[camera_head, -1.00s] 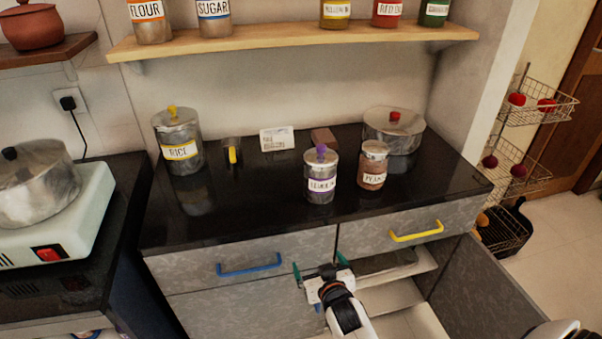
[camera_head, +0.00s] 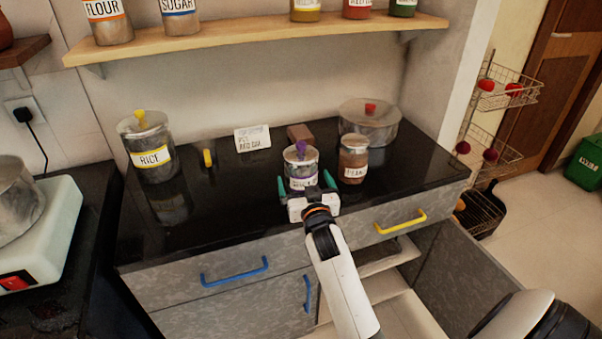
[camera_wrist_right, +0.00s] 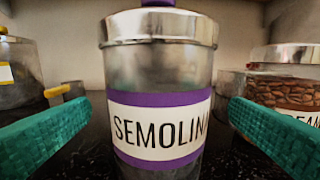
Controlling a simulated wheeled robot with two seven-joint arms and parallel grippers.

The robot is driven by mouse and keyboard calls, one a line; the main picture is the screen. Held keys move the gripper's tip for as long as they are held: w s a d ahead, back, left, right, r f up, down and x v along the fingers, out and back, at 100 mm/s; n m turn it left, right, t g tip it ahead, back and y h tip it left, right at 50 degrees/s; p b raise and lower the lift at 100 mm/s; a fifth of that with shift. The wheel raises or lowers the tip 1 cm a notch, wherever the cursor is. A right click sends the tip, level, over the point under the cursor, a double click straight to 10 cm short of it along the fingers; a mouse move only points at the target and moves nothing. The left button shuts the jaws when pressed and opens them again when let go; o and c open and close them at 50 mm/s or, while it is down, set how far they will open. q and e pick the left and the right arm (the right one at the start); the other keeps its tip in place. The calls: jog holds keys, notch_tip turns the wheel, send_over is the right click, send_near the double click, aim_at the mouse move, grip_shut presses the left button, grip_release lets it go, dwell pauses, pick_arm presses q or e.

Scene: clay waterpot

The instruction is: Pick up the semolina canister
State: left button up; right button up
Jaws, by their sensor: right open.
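My right gripper (camera_head: 307,186) is open at the front of the canister. Its green fingers (camera_wrist_right: 143,130) show to the left and right of the canister, with gaps on both sides. The lower part of the canister is hidden by my gripper in the head view. My left gripper is not in view.
A jar with a brown-filled body and a label (camera_head: 353,160) stands close to the right of the canister. The counter's left-middle (camera_head: 220,210) is clear.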

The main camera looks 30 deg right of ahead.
jog(key=x, duration=0.4)
jog(key=shift+w+r, duration=0.1)
jog(key=shift+w, duration=0.1)
jog(key=shift+c, duration=0.6)
jog(key=c, duration=1.5)
jog(key=shift+o, duration=0.2)
jog(key=shift+r, duration=0.25)
